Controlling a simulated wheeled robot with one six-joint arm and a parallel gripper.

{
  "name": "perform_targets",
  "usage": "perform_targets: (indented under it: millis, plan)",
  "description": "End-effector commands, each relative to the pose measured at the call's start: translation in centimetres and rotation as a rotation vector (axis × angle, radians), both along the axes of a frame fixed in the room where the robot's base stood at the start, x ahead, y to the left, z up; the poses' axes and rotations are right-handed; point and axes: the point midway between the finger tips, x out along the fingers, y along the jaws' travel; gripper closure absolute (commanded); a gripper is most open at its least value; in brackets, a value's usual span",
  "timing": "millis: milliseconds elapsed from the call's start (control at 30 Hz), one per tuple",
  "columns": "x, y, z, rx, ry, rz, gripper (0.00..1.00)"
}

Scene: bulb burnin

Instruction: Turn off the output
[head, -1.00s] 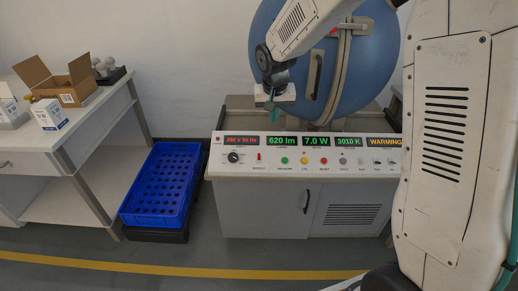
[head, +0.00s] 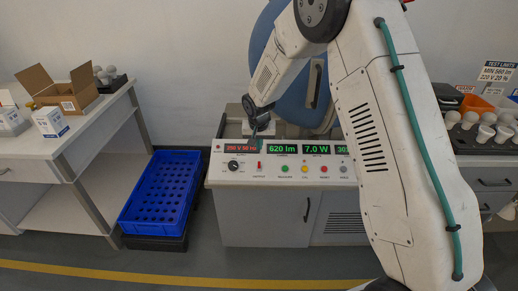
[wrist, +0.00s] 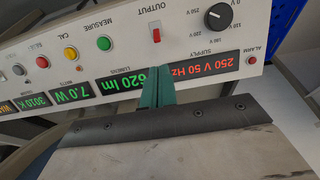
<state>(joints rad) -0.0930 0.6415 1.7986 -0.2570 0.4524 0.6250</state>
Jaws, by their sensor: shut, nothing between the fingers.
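The red OUTPUT switch (head: 259,165) sits on the front of the white control panel (head: 216,171), right of the black supply knob (head: 233,166). In the wrist view the switch (wrist: 156,32) is above my fingertips in the picture, with a gap between them. I cannot tell its on or off position. My gripper (head: 255,141) is shut and empty, over the supply display (head: 240,148). In the wrist view its teal fingers (wrist: 157,75) are together, between the supply display and the lumens display (wrist: 136,84). The displays are lit, reading 250 V 50 Hz, 620 lm and 7.0 W.
Green (head: 284,169), yellow (head: 305,169) and red (head: 324,170) buttons lie right of the switch. My arm hides the panel's right end.

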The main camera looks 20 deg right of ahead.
Motion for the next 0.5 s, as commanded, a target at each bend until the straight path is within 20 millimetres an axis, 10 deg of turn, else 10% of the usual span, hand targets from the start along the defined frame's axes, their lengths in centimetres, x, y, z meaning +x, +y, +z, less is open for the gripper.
perform_targets:
  millis: [500]
  plan:
    - [2.1, -0.7, -7.7, 0.001, 0.001, 0.0, 1.0]
